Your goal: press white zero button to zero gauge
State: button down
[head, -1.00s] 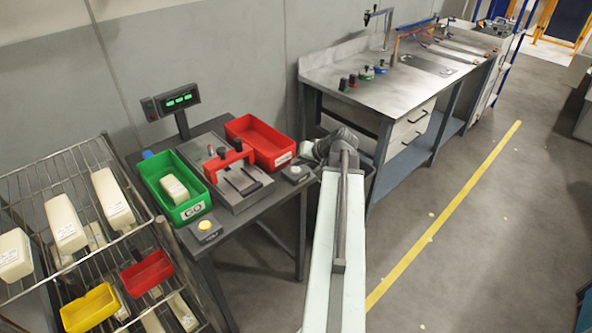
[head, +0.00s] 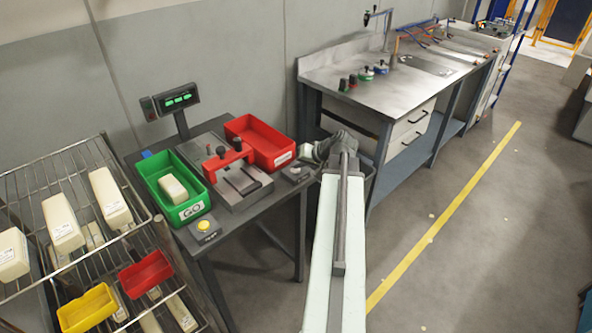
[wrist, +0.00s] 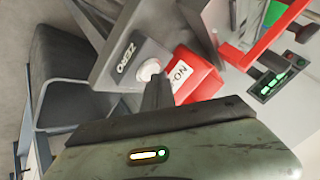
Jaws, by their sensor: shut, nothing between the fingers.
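The white zero button (wrist: 149,69) is round and sits on a grey box marked ZERO in the wrist view. In the head view the same button (head: 296,171) is at the right corner of the dark bench, beside my arm. My gripper (wrist: 156,82) is shut and empty, its dark fingertips at the button's lower edge in the wrist view. I cannot tell whether they touch it. The gauge display (head: 178,100) stands on a post behind the bench with green lit readouts; it also shows in the wrist view (wrist: 279,77). Its digits are too small to read.
A red bin (head: 281,146) lies close behind the button. A grey fixture with a red clamp (head: 228,158), a green GO bin (head: 160,198) and a yellow button (head: 204,226) share the bench. A wire rack (head: 25,180) stands at left.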

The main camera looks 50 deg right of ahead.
aim_at(298, 171)
dwell(0.5)
jog(key=shift+r+p, duration=0.7)
jog(key=shift+p, duration=0.05)
jog(key=shift+r, duration=0.1)
notch_tip(298, 171, up, 5)
jog(key=p, duration=0.5)
dwell(0.5)
